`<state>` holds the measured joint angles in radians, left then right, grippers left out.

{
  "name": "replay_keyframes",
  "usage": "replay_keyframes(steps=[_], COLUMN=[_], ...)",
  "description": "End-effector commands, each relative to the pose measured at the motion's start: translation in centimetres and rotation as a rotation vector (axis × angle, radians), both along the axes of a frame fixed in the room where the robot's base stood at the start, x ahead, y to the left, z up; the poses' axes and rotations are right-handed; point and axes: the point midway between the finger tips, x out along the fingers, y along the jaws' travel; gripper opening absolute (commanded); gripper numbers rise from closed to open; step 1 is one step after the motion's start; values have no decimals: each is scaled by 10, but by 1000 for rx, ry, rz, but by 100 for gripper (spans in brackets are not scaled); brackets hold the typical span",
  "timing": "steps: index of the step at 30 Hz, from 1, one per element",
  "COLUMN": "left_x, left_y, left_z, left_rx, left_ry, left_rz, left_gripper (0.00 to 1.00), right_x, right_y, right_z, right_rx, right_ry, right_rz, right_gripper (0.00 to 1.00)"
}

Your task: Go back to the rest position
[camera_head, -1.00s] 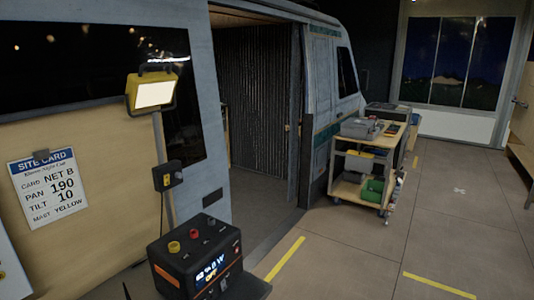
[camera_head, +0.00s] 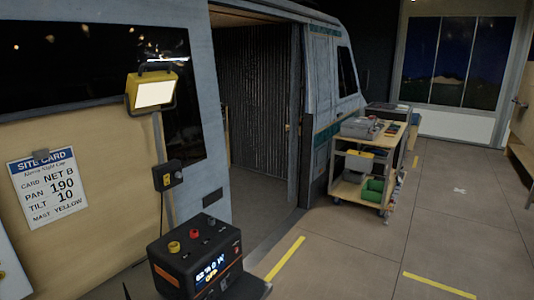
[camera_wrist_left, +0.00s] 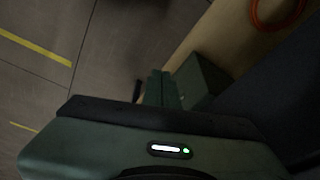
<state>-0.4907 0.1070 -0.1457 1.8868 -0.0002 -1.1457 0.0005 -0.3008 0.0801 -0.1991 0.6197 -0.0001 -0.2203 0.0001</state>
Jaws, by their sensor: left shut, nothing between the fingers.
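My left gripper (camera_wrist_left: 160,88) shows in the left wrist view. Its narrow green fingers are together with nothing visible between them. The green wrist housing (camera_wrist_left: 150,150), with a white light bar and a green light, fills the lower part of that view. The fingers point over a grey tiled floor, beside a tan surface and a dark green block-like shape (camera_wrist_left: 202,80) that I cannot identify. Neither gripper shows clearly in the head view. My right gripper is out of sight.
A black power unit (camera_head: 195,255) with a lit display stands low in front. A yellow work lamp (camera_head: 152,92) and site card (camera_head: 48,190) are at the van's side. A loaded cart (camera_head: 345,192) stands beyond the open van doorway. The floor (camera_head: 360,250) at right is clear.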

Motion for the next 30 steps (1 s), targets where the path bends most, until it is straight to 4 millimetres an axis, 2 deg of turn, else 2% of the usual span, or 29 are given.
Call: replay_keyframes(steps=[1,6,9,13,15,18,21,30], left_x=[-7,-43,-76,-124,-147,-174,-189,-196], left_y=[1,6,11,19,24,29,32,34], left_z=[-28,-121,-168,-213,-229,-243,-250,-252], left_rx=[2,7,10,14,17,19,19,20], left_ry=[20,64,89,117,129,141,146,148], left_rz=[-2,-11,-17,-23,-26,-30,-32,-33], left_gripper=[0,0,0,0,0,0,0,0], right_x=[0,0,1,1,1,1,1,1], right_y=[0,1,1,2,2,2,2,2], right_z=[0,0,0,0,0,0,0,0], right_rx=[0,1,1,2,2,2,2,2], right_ry=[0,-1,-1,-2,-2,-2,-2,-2], right_rz=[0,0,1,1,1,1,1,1], right_gripper=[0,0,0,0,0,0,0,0])
